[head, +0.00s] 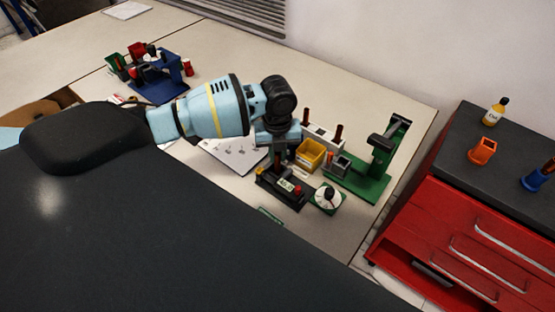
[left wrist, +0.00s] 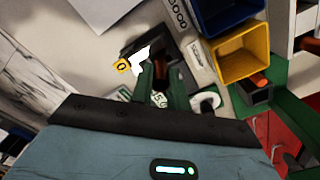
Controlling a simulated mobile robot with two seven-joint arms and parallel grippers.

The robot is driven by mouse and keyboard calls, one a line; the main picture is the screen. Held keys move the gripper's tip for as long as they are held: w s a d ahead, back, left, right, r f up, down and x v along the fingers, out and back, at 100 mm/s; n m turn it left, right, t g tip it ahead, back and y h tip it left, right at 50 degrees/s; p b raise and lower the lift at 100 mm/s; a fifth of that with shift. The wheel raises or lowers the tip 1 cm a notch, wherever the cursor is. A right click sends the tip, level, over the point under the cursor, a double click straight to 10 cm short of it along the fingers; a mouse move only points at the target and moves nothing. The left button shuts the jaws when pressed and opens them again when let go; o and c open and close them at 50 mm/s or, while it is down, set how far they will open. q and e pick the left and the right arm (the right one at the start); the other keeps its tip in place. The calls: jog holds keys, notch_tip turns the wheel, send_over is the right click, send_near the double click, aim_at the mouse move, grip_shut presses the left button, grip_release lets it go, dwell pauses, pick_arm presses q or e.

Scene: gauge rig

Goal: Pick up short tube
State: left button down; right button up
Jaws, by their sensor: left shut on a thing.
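My left gripper (head: 278,150) is over the bench, just left of the yellow bin and above the dark holder. In the left wrist view its green fingers (left wrist: 164,88) are shut on a brown piece, which I take to be the short tube (left wrist: 161,73). The tube is mostly hidden between the fingers, and I cannot tell whether it is clear of the holder. The dark holder (head: 268,184) has a yellow knob at its left end and red parts at its right. Two other dark red tubes stand upright in a white rack (head: 322,137). My right gripper is not in view.
A yellow bin (head: 310,153) stands close to the gripper. A green stand (head: 375,165) is to its right, and a round white dial (head: 327,197) is in front. A blue stand (head: 165,85) is at the left. A red cabinet (head: 450,230) stands apart at the right.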

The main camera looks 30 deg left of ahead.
pick_arm(q)
notch_tip(320, 180, up, 10)
jog(key=s+d+r+n, duration=0.1)
jog(key=s+d+n, duration=0.3)
jog(key=n, duration=1)
jog(key=s+d+r+n, duration=0.1)
jog(key=s+d+n, duration=0.3)
jog(key=n, duration=0.9)
jog(key=s, duration=0.2)
jog(key=shift+s+d+n, duration=0.2)
jog(key=shift+s+n, duration=0.1)
jog(key=shift+n, duration=0.1)
